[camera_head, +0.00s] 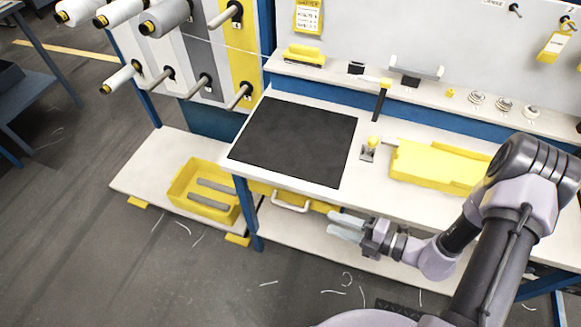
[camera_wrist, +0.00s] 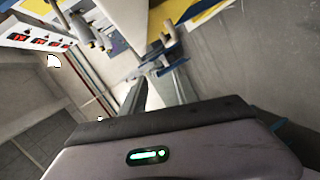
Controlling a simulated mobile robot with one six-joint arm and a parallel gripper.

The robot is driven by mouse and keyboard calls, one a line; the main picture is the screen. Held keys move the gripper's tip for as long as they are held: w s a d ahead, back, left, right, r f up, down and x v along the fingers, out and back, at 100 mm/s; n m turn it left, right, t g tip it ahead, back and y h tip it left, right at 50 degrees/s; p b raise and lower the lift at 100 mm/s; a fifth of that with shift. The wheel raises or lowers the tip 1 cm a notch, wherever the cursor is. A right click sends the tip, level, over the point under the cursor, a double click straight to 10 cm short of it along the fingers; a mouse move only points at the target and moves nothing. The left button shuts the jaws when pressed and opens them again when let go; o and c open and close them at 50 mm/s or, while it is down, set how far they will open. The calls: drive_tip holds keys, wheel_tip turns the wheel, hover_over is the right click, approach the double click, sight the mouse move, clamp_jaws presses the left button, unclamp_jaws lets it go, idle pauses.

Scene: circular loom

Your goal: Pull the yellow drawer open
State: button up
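The yellow drawer (camera_head: 322,206) sits under the front edge of the white workbench, and its front looks flush with the bench. Its white bow-shaped handle (camera_head: 291,206) sticks out from the front. My gripper (camera_head: 338,227) is to the right of the handle, apart from it, with its fingers pointing left. The two fingers are parted and nothing shows between them. In the wrist view the fingers of my gripper (camera_wrist: 158,92) also stand apart.
A black mat (camera_head: 293,140) covers part of the workbench (camera_head: 375,183) above the drawer. A yellow bin (camera_head: 178,190) with grey rolls stands on a low platform at left. A blue bench leg (camera_head: 247,213) stands left of the drawer. The floor in front has only scattered thread scraps.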

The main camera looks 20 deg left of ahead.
sight(288, 205)
wheel_tip(288, 205, down, 5)
drive_tip(key=m+t, duration=0.2)
drive_tip(key=m, duration=0.3)
drive_tip(key=b+x, duration=0.4)
drive_tip(key=x, duration=1.3)
drive_tip(key=shift+s+a, duration=0.1)
drive_tip(key=shift+a, duration=0.05)
clamp_jaws()
